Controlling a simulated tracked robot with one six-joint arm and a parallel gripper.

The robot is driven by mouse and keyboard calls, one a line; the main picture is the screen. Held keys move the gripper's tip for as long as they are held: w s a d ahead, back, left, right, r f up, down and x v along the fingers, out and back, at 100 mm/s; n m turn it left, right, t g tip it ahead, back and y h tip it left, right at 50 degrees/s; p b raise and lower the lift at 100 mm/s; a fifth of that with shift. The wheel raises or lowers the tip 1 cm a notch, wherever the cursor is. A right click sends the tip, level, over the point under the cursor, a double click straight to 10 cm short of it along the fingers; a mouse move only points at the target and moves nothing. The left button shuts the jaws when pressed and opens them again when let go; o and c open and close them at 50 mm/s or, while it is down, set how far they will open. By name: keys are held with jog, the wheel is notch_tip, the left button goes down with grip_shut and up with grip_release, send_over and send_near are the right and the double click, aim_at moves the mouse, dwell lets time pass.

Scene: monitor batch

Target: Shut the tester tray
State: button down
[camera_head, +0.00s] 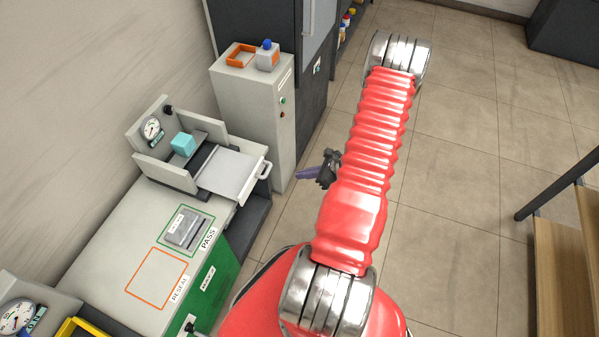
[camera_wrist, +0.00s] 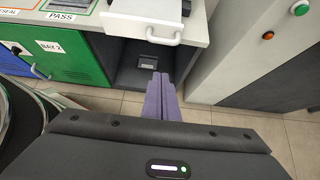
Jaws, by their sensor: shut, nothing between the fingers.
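The tester (camera_head: 150,160) is a grey box with a round gauge on the left bench. Its flat light-grey tray (camera_head: 232,176) is slid out to the right, with a loop handle (camera_head: 265,171) at its outer end. A teal block (camera_head: 183,144) sits at the inner part of the tester. My gripper (camera_head: 300,174) has purple fingers and is shut and empty, to the right of the handle and apart from it. In the wrist view the closed fingers (camera_wrist: 160,78) point toward the bench, below the tray's handle (camera_wrist: 163,38) in the picture; the tray (camera_wrist: 140,12) is cut off at the top.
A grey cabinet (camera_head: 254,115) with buttons stands beyond the tray. A grey unit (camera_head: 187,228) lies in the PASS outline; the orange outline (camera_head: 157,278) is empty. A green bay door (camera_wrist: 77,58) is below the bench. Wooden shelving (camera_head: 565,265) stands at right; floor between is clear.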

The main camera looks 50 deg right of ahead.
jog(key=w+a+f, duration=0.3)
jog(key=w+f, duration=0.1)
jog(key=w, duration=0.6)
jog(key=shift+a+f, duration=0.2)
jog(key=shift+f, duration=0.05)
